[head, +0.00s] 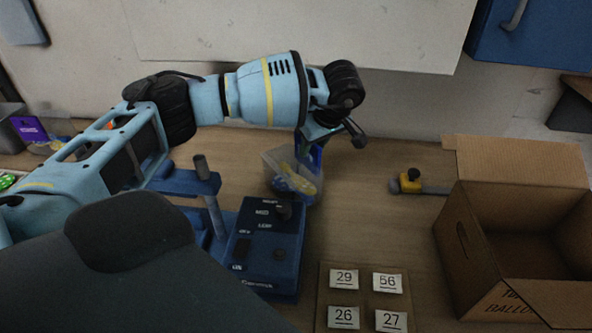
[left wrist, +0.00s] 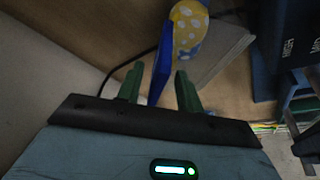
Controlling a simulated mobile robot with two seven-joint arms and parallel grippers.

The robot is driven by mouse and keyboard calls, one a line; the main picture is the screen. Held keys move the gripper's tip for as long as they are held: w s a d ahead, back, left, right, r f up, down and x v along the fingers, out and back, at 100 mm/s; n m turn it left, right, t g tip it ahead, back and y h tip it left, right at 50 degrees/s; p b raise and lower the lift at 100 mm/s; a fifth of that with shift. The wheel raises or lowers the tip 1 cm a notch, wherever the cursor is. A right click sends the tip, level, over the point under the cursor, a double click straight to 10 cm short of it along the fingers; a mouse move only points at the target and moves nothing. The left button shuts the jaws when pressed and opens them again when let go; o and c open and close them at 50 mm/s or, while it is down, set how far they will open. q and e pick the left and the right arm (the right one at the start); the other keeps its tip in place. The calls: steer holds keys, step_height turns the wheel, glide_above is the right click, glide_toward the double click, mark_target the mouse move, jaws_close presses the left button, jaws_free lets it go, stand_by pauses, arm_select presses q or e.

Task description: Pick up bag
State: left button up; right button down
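A blue and yellow bag-like thing (head: 316,157) stands up from a small clear container (head: 310,198) in the head view, below my left gripper (head: 320,134). In the left wrist view the bag (left wrist: 161,72) is a narrow blue piece beside a yellow part with pale dots. The green fingertips of my left gripper (left wrist: 159,90) are apart, one on each side of the blue piece. Gaps show at the fingers, so it looks unclamped. The lower part of the bag is hidden in the container. My right gripper is not in view.
A blue machine (head: 263,245) with a post stands in front of the container. An open cardboard box (head: 465,245) is at the right. Numbered cards (head: 344,279) lie at the front.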

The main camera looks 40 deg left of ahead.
arm_select(q)
jaws_close()
stand_by(0.4)
